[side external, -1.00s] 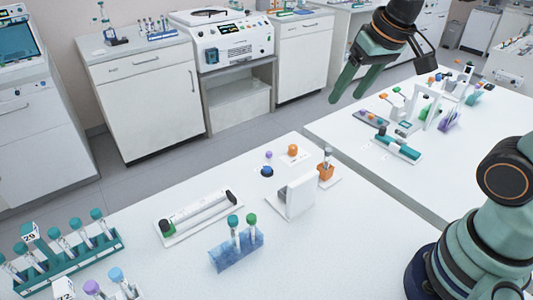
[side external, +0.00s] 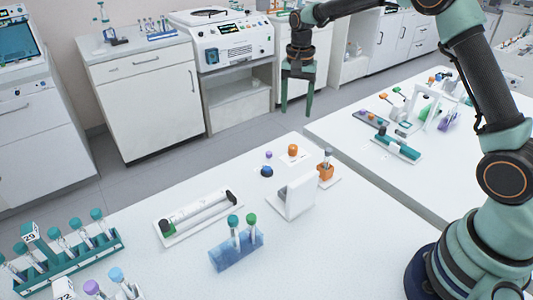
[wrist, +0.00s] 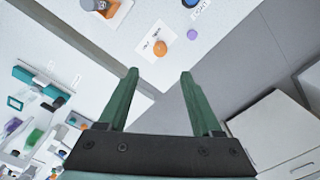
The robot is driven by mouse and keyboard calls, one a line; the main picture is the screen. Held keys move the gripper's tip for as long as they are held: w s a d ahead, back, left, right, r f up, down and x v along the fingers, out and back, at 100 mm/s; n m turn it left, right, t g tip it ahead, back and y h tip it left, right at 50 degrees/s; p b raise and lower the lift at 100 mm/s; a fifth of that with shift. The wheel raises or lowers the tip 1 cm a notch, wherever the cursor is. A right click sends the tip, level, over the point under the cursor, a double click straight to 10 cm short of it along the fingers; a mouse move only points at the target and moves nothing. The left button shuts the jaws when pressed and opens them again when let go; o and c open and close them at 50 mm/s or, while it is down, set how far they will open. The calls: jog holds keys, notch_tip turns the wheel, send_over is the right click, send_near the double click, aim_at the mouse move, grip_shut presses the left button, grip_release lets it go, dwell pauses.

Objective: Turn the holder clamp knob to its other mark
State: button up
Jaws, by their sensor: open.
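An orange knob (side external: 292,149) sits on a small white plate near the far edge of the front table. In the wrist view the orange knob (wrist: 160,48) has small dark marks beside it, too small to read. An orange holder (side external: 325,173) with a capped tube upright in it stands to the knob's right. The holder shows partly at the top of the wrist view (wrist: 89,5). My gripper (side external: 296,110) is open and empty, pointing down, high above the table's far side. In the wrist view the knob lies just beyond my fingertips (wrist: 160,72), apart from them.
A purple cap (side external: 268,154) and a blue knob (side external: 267,171) are left of the orange knob. A white upright block (side external: 296,196) stands in front of it. A blue rack (side external: 236,252) with two tubes and a tube tray (side external: 197,214) are nearer.

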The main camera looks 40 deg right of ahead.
aim_at(293, 146)
notch_tip(293, 146, down, 12)
jog(key=shift+f, duration=0.25)
dwell(0.4)
grip_shut()
